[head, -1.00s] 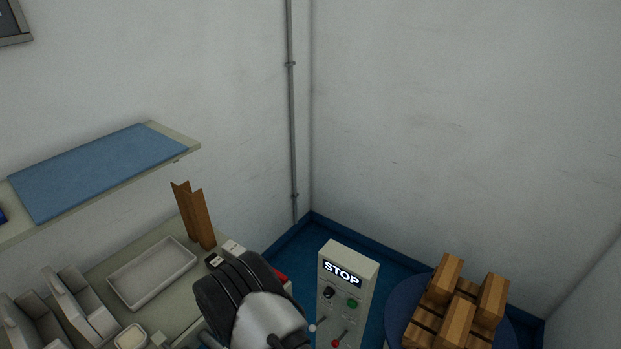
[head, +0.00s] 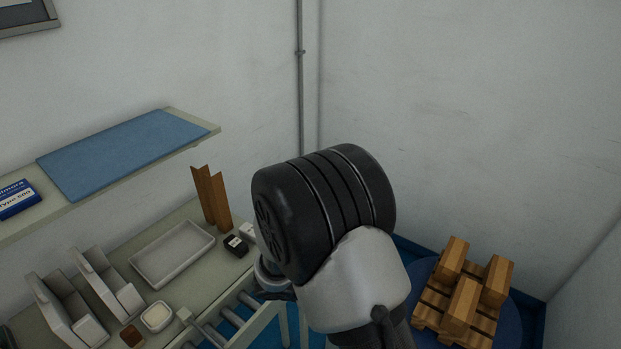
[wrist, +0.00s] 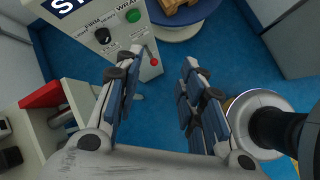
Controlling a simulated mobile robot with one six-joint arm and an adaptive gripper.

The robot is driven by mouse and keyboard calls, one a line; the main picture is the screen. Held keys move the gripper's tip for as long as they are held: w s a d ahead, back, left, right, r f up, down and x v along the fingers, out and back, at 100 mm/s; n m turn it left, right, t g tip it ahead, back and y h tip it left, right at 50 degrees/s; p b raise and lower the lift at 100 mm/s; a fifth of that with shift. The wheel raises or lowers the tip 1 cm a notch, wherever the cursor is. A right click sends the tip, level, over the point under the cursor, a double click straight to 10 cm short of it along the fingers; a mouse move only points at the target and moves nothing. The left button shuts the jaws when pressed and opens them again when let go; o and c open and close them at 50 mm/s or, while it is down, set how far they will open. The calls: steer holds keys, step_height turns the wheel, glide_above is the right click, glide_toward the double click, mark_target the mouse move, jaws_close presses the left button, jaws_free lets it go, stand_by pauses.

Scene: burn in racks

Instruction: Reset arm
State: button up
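My gripper (wrist: 158,100) shows in the wrist view with its two fingers apart and nothing between them. Blue floor shows past the fingertips. In the head view my arm (head: 322,215) rises in the middle and hides the gripper's fingers. The control box (wrist: 118,30) stands just beyond the fingers in the wrist view, with a black knob, a green button and a red-tipped lever. In the head view my arm hides this box.
A bench on the left holds a white tray (head: 172,254), a brown angled piece (head: 211,199) and grey holders (head: 104,284). A shelf with a blue mat (head: 124,154) hangs above. Wooden blocks on a pallet (head: 462,292) stand on a round blue table at right.

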steer(key=s+d+r+m+g+y, duration=0.1)
steer(key=s+d+r+m, duration=0.25)
steer(key=r, duration=0.25)
steer(key=s+d+r+m, duration=0.2)
steer(key=d+r+m, duration=0.15)
steer(key=r, duration=0.25)
steer(key=s+d+r+m+g+y, duration=0.1)
steer(key=s+d+r+m, duration=0.1)
steer(key=s+r+m, duration=0.3)
steer(key=s+a+r+m+t+y, duration=0.1)
steer(key=s+r+m+y, duration=0.3)
steer(key=s+r+m, duration=0.4)
steer(key=s+r+t, duration=0.1)
steer(key=s, duration=0.4)
steer(key=shift+r, duration=0.25)
steer(key=shift+w, duration=0.1)
steer(key=shift+c, duration=0.2)
